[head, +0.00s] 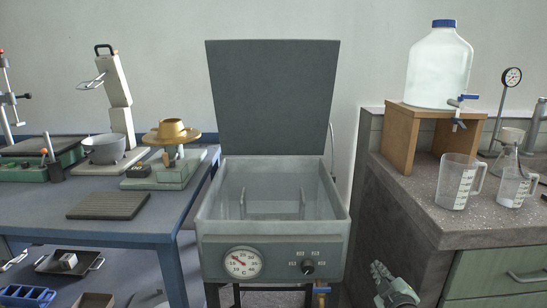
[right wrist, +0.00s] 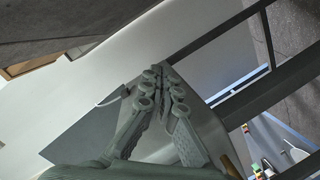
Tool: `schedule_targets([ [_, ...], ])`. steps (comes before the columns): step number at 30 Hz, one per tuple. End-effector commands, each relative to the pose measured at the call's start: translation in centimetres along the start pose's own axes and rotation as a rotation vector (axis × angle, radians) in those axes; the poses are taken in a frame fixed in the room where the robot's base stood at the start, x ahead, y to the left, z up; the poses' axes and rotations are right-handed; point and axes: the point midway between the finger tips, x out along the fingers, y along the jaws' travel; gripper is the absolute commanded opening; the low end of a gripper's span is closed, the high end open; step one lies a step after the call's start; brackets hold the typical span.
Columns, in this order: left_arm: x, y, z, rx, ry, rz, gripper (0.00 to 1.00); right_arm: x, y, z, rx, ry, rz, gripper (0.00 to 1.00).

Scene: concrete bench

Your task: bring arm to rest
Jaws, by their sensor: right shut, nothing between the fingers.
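My right gripper (head: 381,271) shows at the bottom right of the head view, low in front of the bench and to the right of the water bath. In the right wrist view its two fingers (right wrist: 163,72) come together at the tips, shut with nothing between them. The rest of my right arm is mostly out of the picture. My left gripper and arm are not seen in either view.
A water bath (head: 220,222) with a raised lid (head: 272,97) stands in the middle. A blue table (head: 150,232) with equipment is at left. The concrete bench (head: 425,205) at right holds a carboy (head: 439,68) on a wooden stand (head: 395,135) and measuring jugs (head: 456,183).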

Motion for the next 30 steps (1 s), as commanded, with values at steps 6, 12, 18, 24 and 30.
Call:
schedule_targets([
  [6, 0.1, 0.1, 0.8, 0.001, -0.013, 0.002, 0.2, -9.0, -10.1, 10.9, 0.22, -0.358, -0.192, 0.0],
  [12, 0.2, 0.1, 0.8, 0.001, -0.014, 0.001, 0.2, -20.0, -17.7, 17.8, 0.384, -0.683, -0.342, 0.0],
  [18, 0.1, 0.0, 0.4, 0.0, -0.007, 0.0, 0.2, -29.2, -22.0, 21.1, 0.483, -0.925, -0.44, 0.0],
  [24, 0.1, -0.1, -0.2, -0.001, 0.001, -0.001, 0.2, -32.6, -23.2, 21.9, 0.515, -1.014, -0.473, 0.0],
  [30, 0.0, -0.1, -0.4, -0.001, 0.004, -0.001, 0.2, -32.7, -23.2, 22.0, 0.515, -1.017, -0.474, 0.0],
])
